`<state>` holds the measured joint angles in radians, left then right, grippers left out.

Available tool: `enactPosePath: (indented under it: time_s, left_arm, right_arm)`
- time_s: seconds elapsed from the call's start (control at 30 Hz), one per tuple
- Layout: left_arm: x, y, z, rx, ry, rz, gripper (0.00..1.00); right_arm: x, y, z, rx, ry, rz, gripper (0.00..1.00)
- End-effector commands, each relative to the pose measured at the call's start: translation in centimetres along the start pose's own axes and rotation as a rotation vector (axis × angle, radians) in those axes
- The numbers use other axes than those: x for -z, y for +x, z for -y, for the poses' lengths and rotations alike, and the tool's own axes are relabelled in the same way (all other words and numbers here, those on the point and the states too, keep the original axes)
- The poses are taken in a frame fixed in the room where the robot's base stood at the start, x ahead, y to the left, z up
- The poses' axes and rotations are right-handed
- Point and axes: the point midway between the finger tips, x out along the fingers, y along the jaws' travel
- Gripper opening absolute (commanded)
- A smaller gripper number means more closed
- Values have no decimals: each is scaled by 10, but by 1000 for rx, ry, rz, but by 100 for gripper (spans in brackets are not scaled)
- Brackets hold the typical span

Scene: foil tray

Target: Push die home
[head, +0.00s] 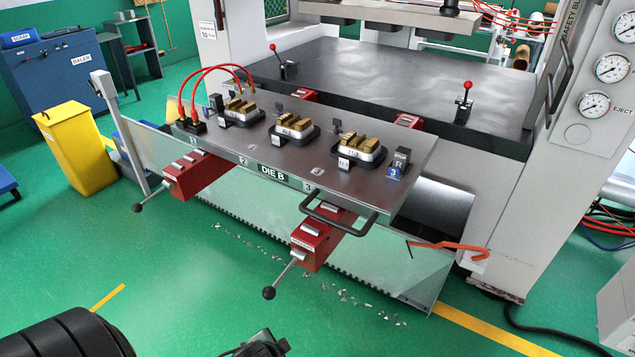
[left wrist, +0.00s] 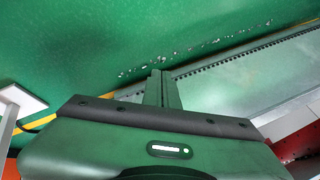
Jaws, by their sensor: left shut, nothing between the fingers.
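The die is a grey plate (head: 313,174) marked "DIE B", with a black handle (head: 335,213) on its front edge. It sits in front of the dark press bed (head: 390,82), over two red supports (head: 318,240) that jut out toward me. Brass-topped forming stations (head: 357,147) stand on the plate. My left gripper (left wrist: 160,88) shows in the left wrist view with its fingers together and empty, with floor and the panel below the die beyond. In the head view only dark parts of my arm show at the bottom edge. My right gripper is not in view.
Red-knobbed levers (head: 464,101) stand on the bed. A clear sloping panel (head: 240,215) runs below the die, with metal scraps on the green floor. A yellow bin (head: 75,148) is at left and a gauge panel (head: 600,90) at right. The floor in front is mostly open.

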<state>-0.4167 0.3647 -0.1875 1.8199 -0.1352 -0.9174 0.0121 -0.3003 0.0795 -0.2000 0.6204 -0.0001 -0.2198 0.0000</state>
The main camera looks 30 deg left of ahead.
Motion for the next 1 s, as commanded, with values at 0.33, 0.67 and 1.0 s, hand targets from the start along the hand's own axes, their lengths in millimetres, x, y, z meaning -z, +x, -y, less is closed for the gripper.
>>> enactPosePath:
  time_s: [0.33,0.67,1.0]
  left_arm:
    - [76,-117,53,93,47,-113,0]
    - [119,-131,114,262,251,-258,0]
    - [191,-144,210,519,765,-497,0]
  right_arm:
    - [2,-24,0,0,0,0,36]
    - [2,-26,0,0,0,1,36]
    - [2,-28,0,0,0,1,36]
